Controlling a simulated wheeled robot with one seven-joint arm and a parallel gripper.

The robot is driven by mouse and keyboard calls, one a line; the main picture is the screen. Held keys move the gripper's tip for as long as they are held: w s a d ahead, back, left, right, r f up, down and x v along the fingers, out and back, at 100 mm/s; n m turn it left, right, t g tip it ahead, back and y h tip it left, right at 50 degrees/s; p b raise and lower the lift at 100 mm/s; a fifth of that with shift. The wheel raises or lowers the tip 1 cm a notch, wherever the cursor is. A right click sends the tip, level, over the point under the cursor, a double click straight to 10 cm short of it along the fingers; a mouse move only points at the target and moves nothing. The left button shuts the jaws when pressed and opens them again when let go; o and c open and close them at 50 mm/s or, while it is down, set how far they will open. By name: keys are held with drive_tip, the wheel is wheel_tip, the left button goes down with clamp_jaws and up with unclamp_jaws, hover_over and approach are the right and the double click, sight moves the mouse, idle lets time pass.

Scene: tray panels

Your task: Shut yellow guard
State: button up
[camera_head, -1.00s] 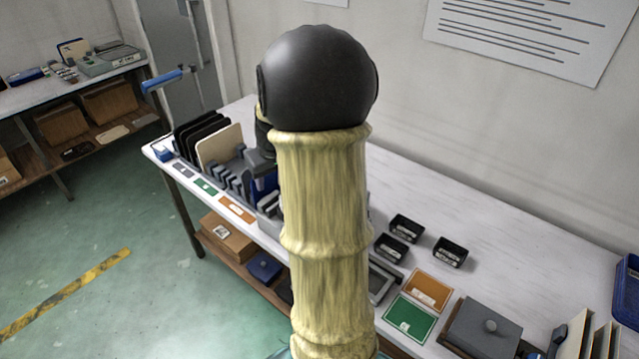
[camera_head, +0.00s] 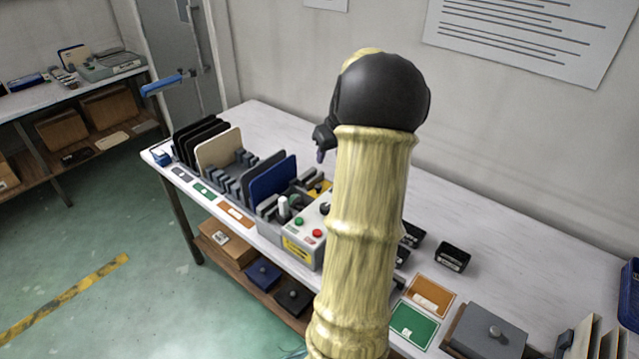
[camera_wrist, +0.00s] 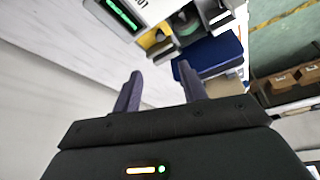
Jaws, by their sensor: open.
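A small yellow part (camera_head: 318,188), which looks like the guard, shows at the back of a grey control box (camera_head: 305,236) on the long table. My arm hides part of it, and I cannot tell how far it stands open. In the wrist view a yellow part (camera_wrist: 153,42) shows beyond the fingers, beside a white unit with a green display (camera_wrist: 124,12). My gripper (camera_wrist: 160,82) is open and empty, apart from the yellow part. In the head view its fingertip (camera_head: 320,156) shows above and behind the box.
A blue panel (camera_head: 272,180) stands in a slotted rack directly left of the box, with cream and black panels farther left. Black bins (camera_head: 452,256) and a grey lidded box (camera_head: 488,328) lie to the right. The table's back strip by the wall is clear.

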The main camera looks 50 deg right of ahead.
sight(318, 186)
drive_tip(key=p+x, duration=0.1)
drive_tip(key=x, duration=1.5)
drive_tip(key=shift+f, duration=0.15)
clamp_jaws()
